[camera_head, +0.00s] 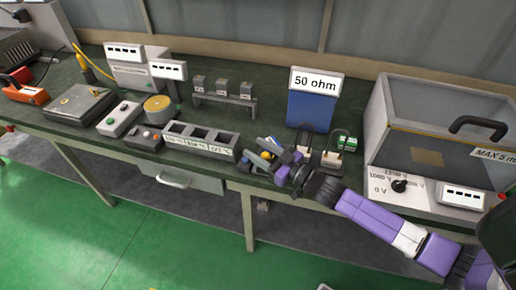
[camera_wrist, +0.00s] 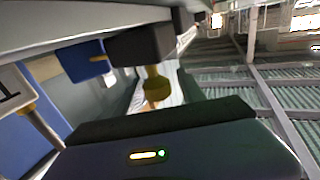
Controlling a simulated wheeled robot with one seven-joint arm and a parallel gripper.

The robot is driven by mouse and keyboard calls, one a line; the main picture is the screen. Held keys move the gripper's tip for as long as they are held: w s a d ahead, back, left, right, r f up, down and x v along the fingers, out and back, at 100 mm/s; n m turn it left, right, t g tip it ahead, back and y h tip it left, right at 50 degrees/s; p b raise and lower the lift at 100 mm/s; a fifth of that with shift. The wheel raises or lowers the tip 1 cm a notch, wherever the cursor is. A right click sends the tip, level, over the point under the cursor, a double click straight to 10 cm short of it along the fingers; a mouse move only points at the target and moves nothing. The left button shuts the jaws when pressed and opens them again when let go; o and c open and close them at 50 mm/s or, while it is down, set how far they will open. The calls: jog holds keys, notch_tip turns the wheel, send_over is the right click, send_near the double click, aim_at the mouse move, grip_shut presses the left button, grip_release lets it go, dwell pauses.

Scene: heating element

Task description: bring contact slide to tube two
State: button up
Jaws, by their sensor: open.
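My gripper (camera_head: 283,160) is at the bench's front edge, in front of the blue 50 ohm box, and is open. Small blue and yellow parts (camera_head: 267,150) show right beside its fingers. In the wrist view, a dark block (camera_wrist: 140,45) with a brass-coloured knob (camera_wrist: 156,88) is close ahead, next to a blue block (camera_wrist: 86,62). I cannot tell for sure which part is the contact slide. A white plate marked 1 (camera_wrist: 14,90) shows at the left. No label for tube two is readable; my arm and gripper cover part of this area.
The blue 50 ohm box (camera_head: 311,108) stands behind my gripper. A small device with a green block (camera_head: 348,144) is to its right. A three-slot holder (camera_head: 200,139) is on the left.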

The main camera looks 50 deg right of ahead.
jog(key=shift+w, duration=0.1)
grip_shut()
dwell(1.4)
